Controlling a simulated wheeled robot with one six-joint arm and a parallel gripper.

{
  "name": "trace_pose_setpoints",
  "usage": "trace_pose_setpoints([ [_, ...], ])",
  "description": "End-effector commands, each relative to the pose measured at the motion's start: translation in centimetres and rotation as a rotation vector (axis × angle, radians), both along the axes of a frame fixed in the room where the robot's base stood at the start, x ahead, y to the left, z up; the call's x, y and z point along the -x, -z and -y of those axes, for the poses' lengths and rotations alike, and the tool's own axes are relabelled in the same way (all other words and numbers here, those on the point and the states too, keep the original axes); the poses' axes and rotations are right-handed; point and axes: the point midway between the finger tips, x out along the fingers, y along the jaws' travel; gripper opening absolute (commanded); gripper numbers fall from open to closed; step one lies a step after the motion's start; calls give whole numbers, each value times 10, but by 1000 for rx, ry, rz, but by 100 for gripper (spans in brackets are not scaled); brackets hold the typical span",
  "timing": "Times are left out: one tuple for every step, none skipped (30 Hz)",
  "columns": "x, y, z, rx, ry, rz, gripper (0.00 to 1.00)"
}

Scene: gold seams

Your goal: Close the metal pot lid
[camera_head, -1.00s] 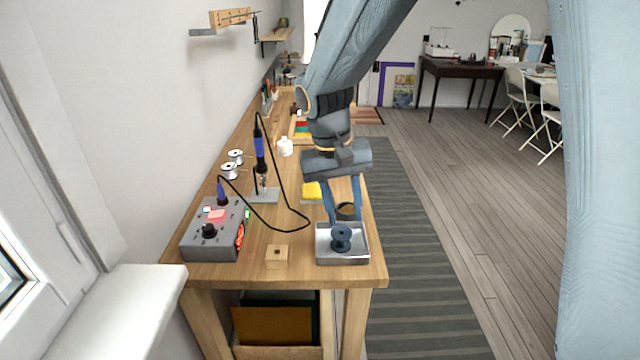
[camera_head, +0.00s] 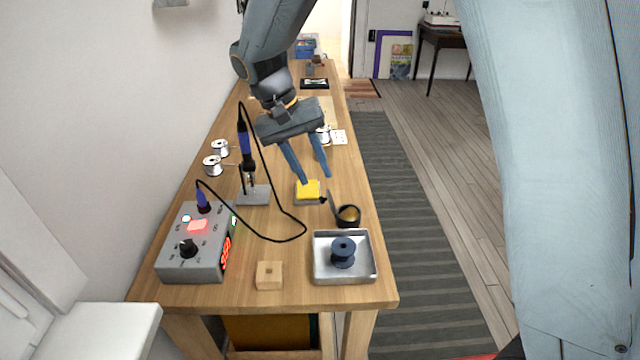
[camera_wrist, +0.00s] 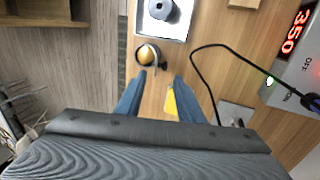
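The small round metal pot (camera_head: 348,217) stands on the workbench just behind the metal tray, with something golden inside. Its lid (camera_head: 333,204) stands tilted up at the pot's left rim, so the pot is open. In the wrist view the pot (camera_wrist: 148,54) is ahead of the fingers, with the lid (camera_wrist: 163,66) seen nearly edge-on at its side. My gripper (camera_head: 316,179) is open and empty, its fingers pointing down near the yellow sponge, behind and left of the pot in the head view. No contact with the lid shows.
A metal tray (camera_head: 316,272) holds a dark blue spool (camera_head: 343,250). A yellow sponge (camera_head: 308,190) lies left of the lid. A soldering station (camera_head: 195,245), its looping black cable, an iron stand (camera_head: 253,194) and a wooden block (camera_head: 269,275) occupy the left and front.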

Motion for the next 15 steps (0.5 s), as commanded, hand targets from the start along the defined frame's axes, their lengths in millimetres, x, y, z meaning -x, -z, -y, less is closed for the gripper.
trace_pose_setpoints([
  [2, 7, 1, 2, -3, -4, 34],
  [3, 11, 2, 2, -5, -5, 34],
  [3, 17, 3, 1, -7, -5, 34],
  [3, 22, 5, 2, -8, -5, 34],
  [3, 26, 6, 2, -8, -4, 34],
  [3, 32, 8, 1, -9, -3, 34],
  [4, 36, 10, 2, -9, -4, 34],
  [4, 40, 11, 1, -8, -4, 34],
  [3, 44, 13, 1, -8, -3, 34],
  [3, 47, 14, 1, -8, -3, 34],
  [3, 50, 15, 0, -8, -3, 34],
  [3, 53, 16, 0, -8, -2, 34],
  [3, 55, 17, 0, -8, -2, 34],
  [3, 57, 17, 0, -8, -2, 34],
  [3, 58, 18, 0, -8, -2, 34],
])
